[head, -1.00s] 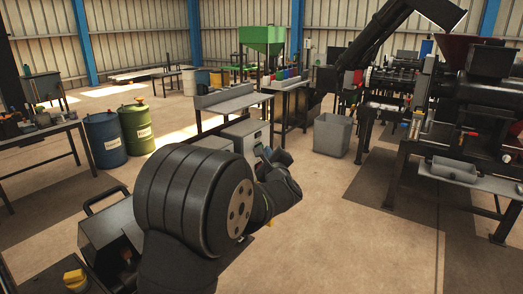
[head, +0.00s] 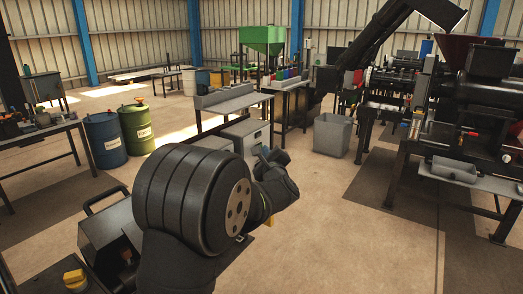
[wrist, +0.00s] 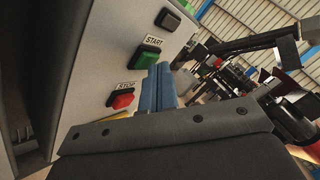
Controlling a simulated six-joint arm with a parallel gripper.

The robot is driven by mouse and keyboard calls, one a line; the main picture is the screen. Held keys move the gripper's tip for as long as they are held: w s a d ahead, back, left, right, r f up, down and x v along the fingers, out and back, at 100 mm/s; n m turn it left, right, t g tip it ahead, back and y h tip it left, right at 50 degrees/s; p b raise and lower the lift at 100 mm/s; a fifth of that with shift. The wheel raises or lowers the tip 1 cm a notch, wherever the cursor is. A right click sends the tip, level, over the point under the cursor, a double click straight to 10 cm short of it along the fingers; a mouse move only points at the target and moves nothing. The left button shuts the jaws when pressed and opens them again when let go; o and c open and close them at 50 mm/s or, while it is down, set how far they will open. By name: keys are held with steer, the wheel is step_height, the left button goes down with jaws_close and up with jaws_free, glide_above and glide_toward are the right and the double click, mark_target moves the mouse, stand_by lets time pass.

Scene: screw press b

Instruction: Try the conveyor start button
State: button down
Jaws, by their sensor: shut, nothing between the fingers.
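In the wrist view, a pale control panel (wrist: 92,75) fills the left side, tilted in the picture. The green button (wrist: 147,57) labelled START (wrist: 154,41) is on it. My gripper (wrist: 158,74) is shut and empty. Its blue fingers point toward the panel, with their tips just right of and below the green button. I cannot tell whether they touch it. In the head view my arm's end is near the middle; the fingers are not clear there and the button face cannot be made out.
On the same panel are a red STOP button (wrist: 122,99) and a black button (wrist: 168,19). In the head view, a workbench (head: 238,104) stands behind my arm, a grey bin (head: 332,135) to its right, and barrels (head: 105,140) at left. The floor at front right is clear.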

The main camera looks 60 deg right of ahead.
steer(key=shift+s, duration=0.1)
stand_by(0.3)
steer(key=shift+s, duration=0.75)
steer(key=shift+s, duration=2.5)
steer(key=shift+w, duration=0.1)
steer(key=s, duration=0.4)
